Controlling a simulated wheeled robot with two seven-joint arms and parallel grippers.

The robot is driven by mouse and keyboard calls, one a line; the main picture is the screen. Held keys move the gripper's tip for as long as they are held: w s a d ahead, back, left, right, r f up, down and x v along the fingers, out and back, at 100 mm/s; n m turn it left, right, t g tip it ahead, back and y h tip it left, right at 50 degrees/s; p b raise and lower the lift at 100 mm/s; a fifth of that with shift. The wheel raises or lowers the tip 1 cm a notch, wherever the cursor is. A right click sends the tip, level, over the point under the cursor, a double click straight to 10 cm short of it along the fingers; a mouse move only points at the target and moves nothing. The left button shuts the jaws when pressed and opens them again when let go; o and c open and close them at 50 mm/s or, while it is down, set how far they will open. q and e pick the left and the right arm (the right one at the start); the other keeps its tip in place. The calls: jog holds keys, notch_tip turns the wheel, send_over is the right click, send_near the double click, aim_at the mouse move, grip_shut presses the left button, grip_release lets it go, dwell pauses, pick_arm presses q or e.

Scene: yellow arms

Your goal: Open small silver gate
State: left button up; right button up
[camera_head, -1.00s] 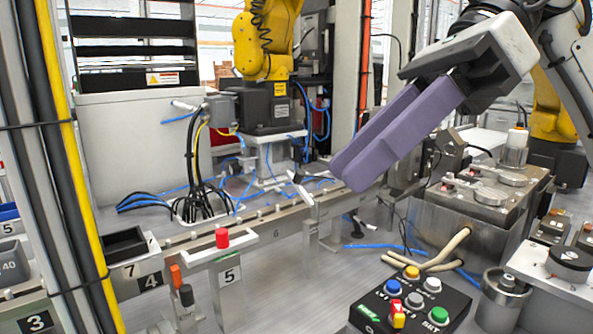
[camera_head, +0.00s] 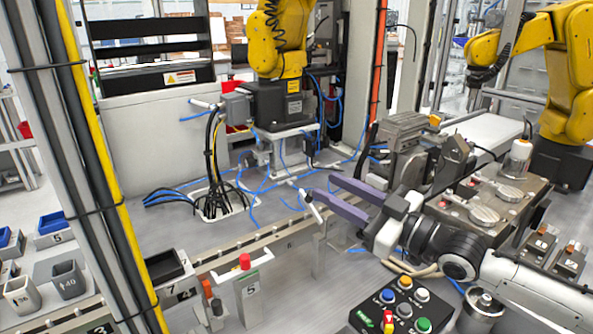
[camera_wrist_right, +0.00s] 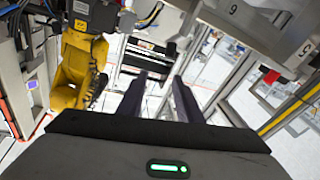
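What looks like the small silver gate (camera_head: 311,206) is a short, pale, slanted bar on the conveyor rail, in the middle of the head view. Its lower end is near the rail's edge. My right gripper (camera_head: 323,186) comes in from the right, with its two purple fingers pointing left at the bar. The fingers are apart and nothing shows between them. Their tips are right by the bar; I cannot tell whether they touch it. In the right wrist view the right gripper (camera_wrist_right: 158,78) also shows spread fingers. The gate is not clear there. My left gripper is not in view.
A control box (camera_head: 405,305) with coloured buttons stands at the front. A metal machine (camera_head: 490,205) is at right. Blue cables (camera_head: 265,195) lie behind the rail.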

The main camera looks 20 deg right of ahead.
aim_at(306, 195)
jog(key=shift+m+g+h, duration=0.5)
jog(key=shift+m, duration=0.2)
jog(key=w+a+f+b, duration=0.1)
jog(key=w, duration=0.1)
jog(key=w+a+f+b, duration=0.1)
jog(key=w+a, duration=0.1)
jog(key=w, duration=0.1)
jog(key=w+a+f, duration=0.1)
jog(key=w+a, duration=0.1)
jog(key=shift+w+f+b, duration=0.15)
jog(key=shift+f+b, duration=0.2)
jog(key=shift+b, duration=0.05)
jog(key=shift+w+a, duration=0.25)
jog(key=shift+w, duration=0.15)
grip_shut()
